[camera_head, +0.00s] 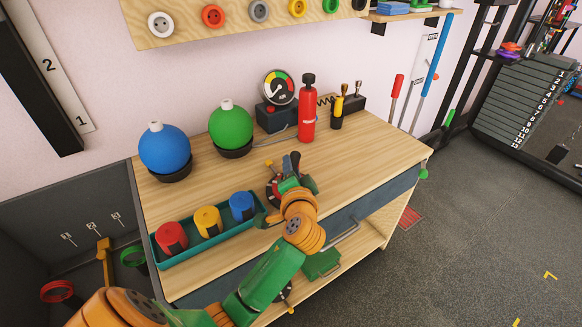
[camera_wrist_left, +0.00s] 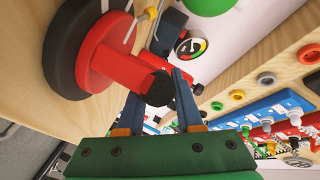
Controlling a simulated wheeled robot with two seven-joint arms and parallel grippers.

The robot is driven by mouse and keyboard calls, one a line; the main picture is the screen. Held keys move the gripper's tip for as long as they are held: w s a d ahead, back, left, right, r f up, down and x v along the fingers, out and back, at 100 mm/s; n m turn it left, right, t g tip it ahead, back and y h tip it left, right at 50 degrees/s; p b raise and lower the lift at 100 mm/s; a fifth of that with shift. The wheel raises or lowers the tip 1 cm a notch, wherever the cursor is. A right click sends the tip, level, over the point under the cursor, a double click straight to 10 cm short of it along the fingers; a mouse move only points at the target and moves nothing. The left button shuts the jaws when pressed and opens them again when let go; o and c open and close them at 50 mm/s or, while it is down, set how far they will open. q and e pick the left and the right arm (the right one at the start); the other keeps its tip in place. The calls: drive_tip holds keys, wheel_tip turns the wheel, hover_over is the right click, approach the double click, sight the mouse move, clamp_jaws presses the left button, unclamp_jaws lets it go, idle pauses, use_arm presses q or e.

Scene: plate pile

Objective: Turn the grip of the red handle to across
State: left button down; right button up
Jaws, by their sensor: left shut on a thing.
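The red handle (camera_wrist_left: 110,65) is a red bar that runs out from a round red hub on a black disc and ends in a black grip (camera_wrist_left: 160,88). My left gripper (camera_wrist_left: 160,98) has its two blue fingers on either side of the black grip and is shut on it. In the head view the handle's dark disc and red parts (camera_head: 273,189) show on the bench top, partly hidden behind my left gripper (camera_head: 291,163). The grip itself is mostly hidden there. My right gripper is not in view.
A teal tray (camera_head: 205,246) with red, yellow and blue pieces stands left of the handle. Blue (camera_head: 164,149) and green (camera_head: 231,127) balls, a gauge (camera_head: 279,88) and a red bottle (camera_head: 307,112) stand behind it. The bench top's right part is clear.

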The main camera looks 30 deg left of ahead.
use_arm(q)
drive_tip(key=shift+w+d+f+n+g+y+b, duration=0.1)
drive_tip(key=shift+f+n+g+y+b, duration=0.15)
drive_tip(key=shift+n+g+y+b, duration=0.45)
drive_tip(key=n+g+y+b, duration=0.2)
drive_tip(key=n+g, duration=0.1)
drive_tip(key=shift+f+g, duration=0.1)
drive_tip(key=shift+g, duration=0.2)
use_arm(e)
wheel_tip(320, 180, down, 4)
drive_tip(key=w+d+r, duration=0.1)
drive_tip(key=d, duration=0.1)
use_arm(q)
drive_tip(key=n+g+y+b, duration=0.2)
drive_tip(key=n+g+b, duration=0.1)
drive_tip(key=g+b, duration=0.1)
drive_tip(key=shift+n+g+b, duration=0.3)
drive_tip(key=shift+r+n+g+b, duration=0.25)
drive_tip(key=shift+n+g+b, duration=0.45)
drive_tip(key=shift+g+b, duration=0.1)
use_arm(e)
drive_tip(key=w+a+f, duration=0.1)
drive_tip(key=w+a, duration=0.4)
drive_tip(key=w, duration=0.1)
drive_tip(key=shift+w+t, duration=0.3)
use_arm(q)
drive_tip(key=c, duration=0.6)
unclamp_jaws()
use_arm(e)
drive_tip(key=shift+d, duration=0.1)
